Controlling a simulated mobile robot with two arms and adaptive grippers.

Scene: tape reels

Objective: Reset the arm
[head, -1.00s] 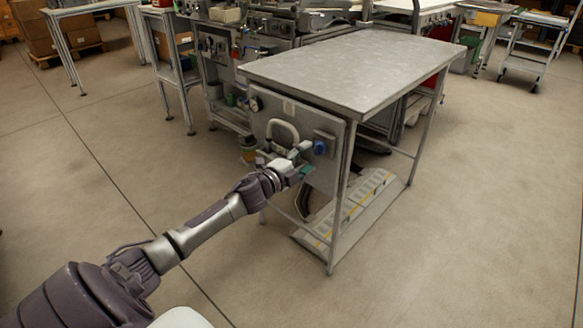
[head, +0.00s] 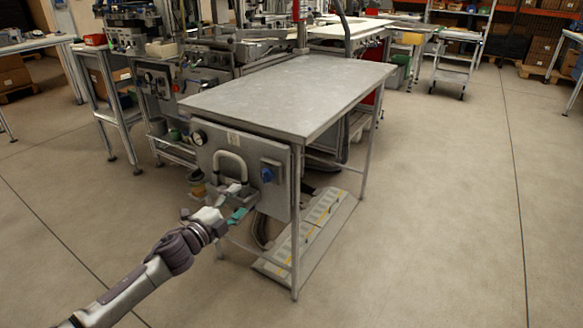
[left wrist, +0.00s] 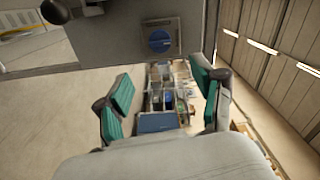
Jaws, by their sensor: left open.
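My left gripper (head: 236,205) is open and empty in front of the grey end panel (head: 213,147) of the metal table. In the head view it appears below the curved light handle (head: 231,157) and left of the blue knob (head: 267,174). The left wrist view shows the two teal-padded fingers of the left gripper (left wrist: 163,98) spread apart with nothing held between them. The blue knob (left wrist: 160,40) shows beyond the fingers there. My right gripper is not in view.
The metal table (head: 290,93) has a bare top. A round gauge (head: 199,138) sits on its panel. A yellow-marked ramp-like base (head: 312,235) lies beneath. Machinery stands behind, with a cart (head: 455,65) farther back. The floor (head: 430,210) at right is clear.

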